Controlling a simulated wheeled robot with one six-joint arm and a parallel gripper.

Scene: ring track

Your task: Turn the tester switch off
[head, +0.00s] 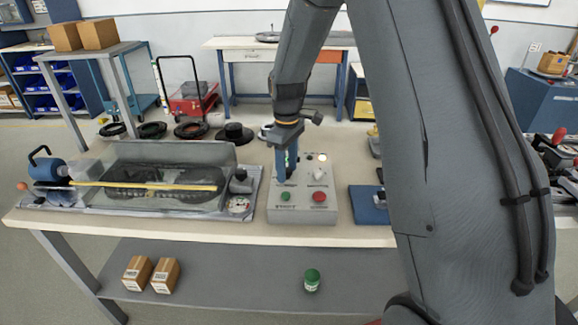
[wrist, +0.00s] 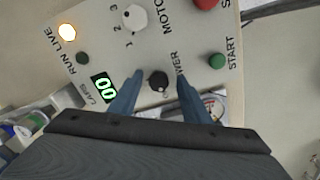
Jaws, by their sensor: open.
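The tester's grey control box (head: 302,214) stands on the bench, right of the belt rig. In the wrist view its panel (wrist: 180,50) shows a small black switch knob (wrist: 158,80) beside lettering ending in "WER", partly hidden by a finger. My gripper (head: 286,178) is over the left part of the panel. In the wrist view its two blue fingers are open, one on each side of the black knob, with gaps. I cannot tell their exact height above the panel. The lamp (wrist: 67,32) by "RUN LIVE" glows, and the laps display (wrist: 104,88) reads 00.
A white numbered dial (wrist: 134,17), a green START button (wrist: 217,61) and a red button (head: 319,196) share the panel. The belt rig (head: 150,180) stands close on the left. A blue plate (head: 368,204) lies to the right.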

